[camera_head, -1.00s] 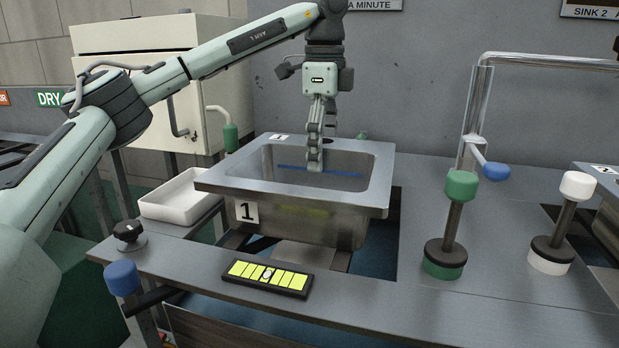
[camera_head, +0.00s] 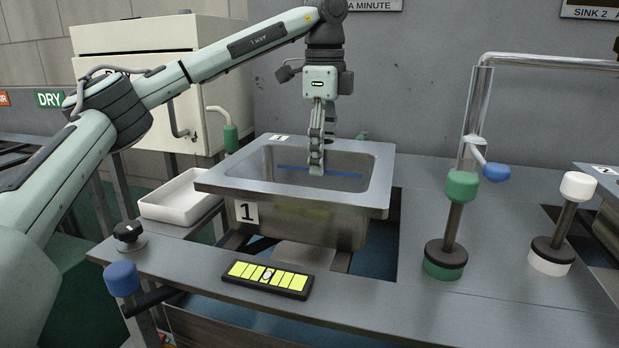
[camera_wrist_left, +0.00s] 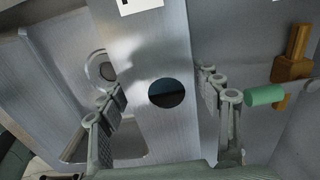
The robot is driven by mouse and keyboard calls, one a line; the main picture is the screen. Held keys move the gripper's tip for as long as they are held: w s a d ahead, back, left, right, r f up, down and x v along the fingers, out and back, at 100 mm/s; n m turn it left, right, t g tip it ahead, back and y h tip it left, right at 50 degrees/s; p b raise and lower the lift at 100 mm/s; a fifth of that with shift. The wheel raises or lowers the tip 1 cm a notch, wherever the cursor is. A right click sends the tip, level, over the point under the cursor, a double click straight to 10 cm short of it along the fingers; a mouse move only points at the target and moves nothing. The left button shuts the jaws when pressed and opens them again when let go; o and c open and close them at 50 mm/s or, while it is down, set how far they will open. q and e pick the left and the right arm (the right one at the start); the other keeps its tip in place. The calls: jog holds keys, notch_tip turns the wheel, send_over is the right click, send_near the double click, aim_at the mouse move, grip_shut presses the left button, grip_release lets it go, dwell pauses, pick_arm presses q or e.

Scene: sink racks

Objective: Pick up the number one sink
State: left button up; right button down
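The number one sink (camera_head: 307,229) is a steel basin with a wide rim and a "1" label on its front. It sits over a cut-out in the counter, its rim above the counter surface. In the left wrist view my left gripper (camera_wrist_left: 163,80) is open, one finger on the basin side and one beyond the rim. The sink's rim (camera_wrist_left: 150,128) with a round dark hole lies between the fingers. Whether the fingers touch it, I cannot tell. My right gripper is not in view.
A white tray (camera_head: 181,199) stands left of the sink. A yellow-lit panel (camera_head: 267,279) lies in front. Green-topped (camera_head: 456,218) and white-topped posts (camera_head: 567,222) and a steel pipe (camera_head: 478,110) stand right. A wall is behind; a green knob (camera_wrist_left: 264,95) is beside the rim.

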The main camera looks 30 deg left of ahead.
pick_arm(q)
grip_shut()
jog(key=shift+r, duration=0.1)
jog(key=shift+r, duration=0.1)
